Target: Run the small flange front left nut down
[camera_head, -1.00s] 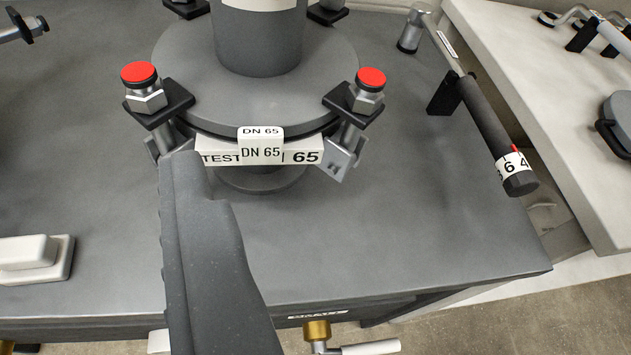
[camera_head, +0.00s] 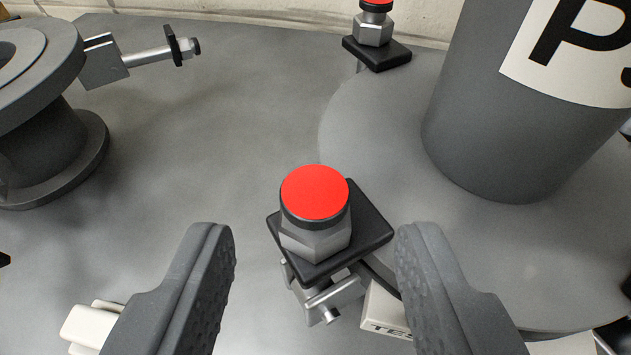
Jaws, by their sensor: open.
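The front left nut (camera_head: 314,243) of the small flange (camera_head: 385,130) is a grey hex nut under a red-topped cap (camera_head: 314,192). It sits on a black square plate (camera_head: 362,222) at the flange's edge, with the swing bolt's lower end (camera_head: 325,300) showing beneath. My gripper (camera_head: 316,240) is open, one finger to the left of the nut and one to the right. Both fingers are clear of the nut, with a gap on each side. Whether the fingertips are level with the nut is hard to tell.
Another red-capped nut (camera_head: 374,25) stands at the back of the flange. A wide grey pipe (camera_head: 510,130) rises at the right. A second flanged piece with a swung-out bolt (camera_head: 150,57) is at upper left. A white block (camera_head: 90,322) lies at lower left.

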